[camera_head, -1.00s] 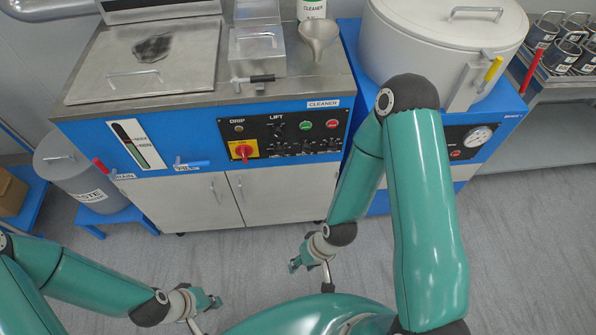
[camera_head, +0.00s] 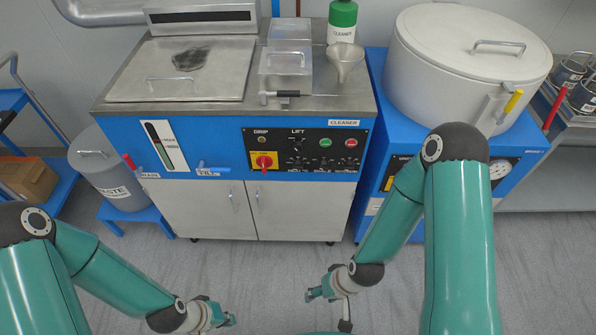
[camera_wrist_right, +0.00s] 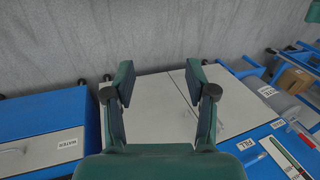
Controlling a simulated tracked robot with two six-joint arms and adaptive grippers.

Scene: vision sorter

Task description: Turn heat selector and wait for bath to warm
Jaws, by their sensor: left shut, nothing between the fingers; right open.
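The bath is a blue machine (camera_head: 180,205) with a steel lid (camera_head: 135,88) at the centre left of the head view. Its black control panel (camera_head: 300,148) has a red knob on a yellow plate (camera_head: 264,161), green and red buttons, and several small black knobs (camera_head: 322,162). Their small labels are unreadable, so I cannot tell which is the heat selector. My left gripper (camera_head: 228,319) is shut and empty, low in front of the machine. My right gripper (camera_head: 312,294) is open and empty, also low and apart from the panel. It shows in the right wrist view (camera_wrist_right: 160,80).
A large lidded white tank (camera_head: 455,75) on a blue stand with a gauge is at right, partly behind my right arm. A grey waste bin (camera_head: 105,178) stands at left. A green-capped cleaner bottle (camera_head: 342,22) and funnel (camera_head: 344,62) are on top. Floor in front is clear.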

